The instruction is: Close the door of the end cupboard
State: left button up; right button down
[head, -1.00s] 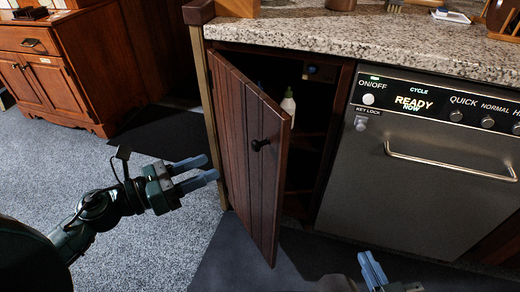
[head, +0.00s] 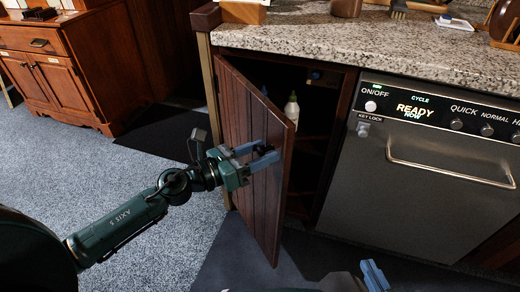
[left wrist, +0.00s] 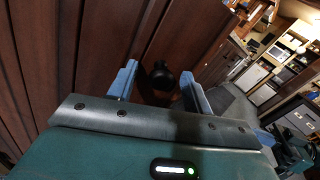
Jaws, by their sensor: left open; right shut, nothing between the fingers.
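The end cupboard's door (head: 258,190) is dark wood planks, hinged at its left side and standing ajar. It also shows in the left wrist view (left wrist: 60,70). Its round black knob (left wrist: 161,77) lies between the two fingers of my left gripper (left wrist: 158,82) in the left wrist view. In the head view my left gripper (head: 262,157) is open at the door's outer face, and the knob is mostly hidden by the fingers. My right gripper (head: 373,275) is shut at the bottom edge of the head view, away from the door.
A white bottle (head: 291,110) stands inside the dark cupboard. A dishwasher (head: 420,170) with a bar handle is to the right, under a granite countertop (head: 340,38). A wooden cabinet (head: 60,65) stands at the back left. Carpet (head: 70,170) is clear on the left.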

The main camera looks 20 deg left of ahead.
pick_arm(q)
jog(key=shift+c, duration=0.4)
grip_shut()
